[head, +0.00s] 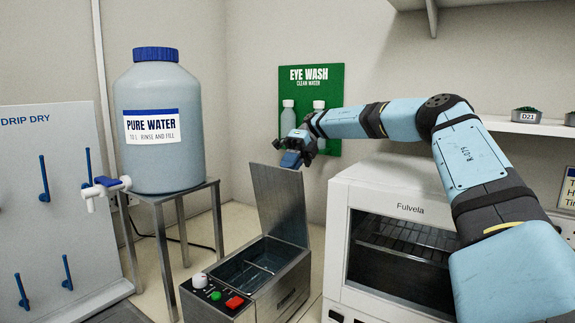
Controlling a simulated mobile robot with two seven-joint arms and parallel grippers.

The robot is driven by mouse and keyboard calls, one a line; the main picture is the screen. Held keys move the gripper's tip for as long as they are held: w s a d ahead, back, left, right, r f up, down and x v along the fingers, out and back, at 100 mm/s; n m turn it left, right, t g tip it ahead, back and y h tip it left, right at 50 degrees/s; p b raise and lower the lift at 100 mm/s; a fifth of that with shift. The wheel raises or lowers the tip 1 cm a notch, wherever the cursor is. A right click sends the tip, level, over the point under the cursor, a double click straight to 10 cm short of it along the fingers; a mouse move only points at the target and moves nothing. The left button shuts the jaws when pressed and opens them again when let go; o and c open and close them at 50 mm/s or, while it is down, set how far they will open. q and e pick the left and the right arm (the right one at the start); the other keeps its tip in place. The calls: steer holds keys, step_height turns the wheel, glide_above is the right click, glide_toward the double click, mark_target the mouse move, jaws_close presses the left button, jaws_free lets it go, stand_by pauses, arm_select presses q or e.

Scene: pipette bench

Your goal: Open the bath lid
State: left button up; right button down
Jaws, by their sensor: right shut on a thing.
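The bath (285,286) is a steel box with a control panel holding a white knob, a green button and a red switch. Its lid (280,203) stands raised, roughly upright, at the back of the box. The water basin (247,270) inside shows uncovered. My right gripper (291,160) is at the top edge of the lid, shut on a blue piece that looks like the lid's handle. The fingers partly hide that piece. My left gripper is not in view.
A large water jug (160,110) with a tap stands on a metal stand (163,197) to the left. A white oven (345,200) is close on the right of the bath. A green eye wash board (330,84) hangs behind. A drip-dry rack (40,190) is at far left.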

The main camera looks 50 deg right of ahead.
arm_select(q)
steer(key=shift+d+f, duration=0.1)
arm_select(e)
steer(key=shift+s+d+f, duration=0.1)
steer(key=shift+d+f, duration=0.05)
steer(key=shift+f, duration=0.3)
steer(key=shift+s+d+f, duration=0.1)
steer(key=shift+f, duration=0.35)
steer(key=c, duration=1.6)
jaws_free()
steer(key=o, duration=0.4)
steer(key=shift+d+f, duration=0.2)
arm_select(q)
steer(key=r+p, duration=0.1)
steer(key=p, duration=0.1)
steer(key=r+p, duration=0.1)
steer(key=p, duration=0.1)
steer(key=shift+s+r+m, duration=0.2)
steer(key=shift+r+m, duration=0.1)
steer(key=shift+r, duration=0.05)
arm_select(e)
steer(key=r, duration=2)
steer(key=shift+w+r, duration=0.2)
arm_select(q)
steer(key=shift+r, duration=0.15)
arm_select(e)
steer(key=shift+d, duration=0.1)
